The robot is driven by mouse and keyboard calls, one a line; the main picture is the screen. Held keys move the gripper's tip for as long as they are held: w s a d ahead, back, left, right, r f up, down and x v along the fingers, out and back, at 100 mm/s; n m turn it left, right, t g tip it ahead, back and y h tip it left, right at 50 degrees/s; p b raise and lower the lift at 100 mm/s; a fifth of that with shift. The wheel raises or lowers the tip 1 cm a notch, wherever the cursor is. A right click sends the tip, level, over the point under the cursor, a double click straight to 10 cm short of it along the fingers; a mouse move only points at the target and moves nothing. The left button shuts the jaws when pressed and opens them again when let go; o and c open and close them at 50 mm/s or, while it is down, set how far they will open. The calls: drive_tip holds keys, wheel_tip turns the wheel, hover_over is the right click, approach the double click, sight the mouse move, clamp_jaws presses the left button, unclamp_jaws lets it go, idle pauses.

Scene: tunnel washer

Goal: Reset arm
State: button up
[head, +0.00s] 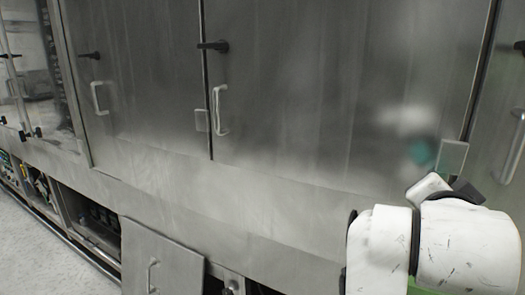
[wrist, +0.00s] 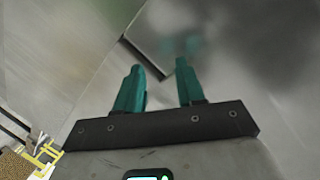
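In the wrist view my gripper (wrist: 160,83) points at a smooth metal panel. Its two green fingers stand apart with nothing between them, so it is open and empty. A blurred green reflection of the fingers shows in the metal beyond. In the head view my white arm is at the lower right, close in front of the washer's steel door (head: 330,90). My fingers are hidden there; only a green reflection shows on the door.
More steel doors with handles (head: 220,110) and black latches (head: 212,46) run to the left. A lower panel (head: 160,258) leans out beside open bays of equipment (head: 95,222). Pale floor (head: 30,245) is clear at the lower left. Yellow framework (wrist: 42,155) shows in the wrist view.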

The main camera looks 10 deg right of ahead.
drive_tip(key=s+f+n+g+y, duration=0.2)
drive_tip(key=s+f+n, duration=0.2)
drive_tip(key=f, duration=0.9)
drive_tip(key=s+f+n+g+y, duration=0.25)
drive_tip(key=f+n, duration=0.25)
drive_tip(key=f, duration=0.8)
drive_tip(key=s+a+f+n+g+y, duration=0.2)
drive_tip(key=s+f+g, duration=0.1)
drive_tip(key=s+f, duration=0.6)
drive_tip(key=s+a+f+n+g+y, duration=0.3)
drive_tip(key=s+f, duration=0.7)
drive_tip(key=s, duration=0.3)
drive_tip(key=shift+s+a+f+n, duration=0.15)
drive_tip(key=shift+s+a+n, duration=0.15)
drive_tip(key=shift+s, duration=0.1)
drive_tip(key=shift+g, duration=0.25)
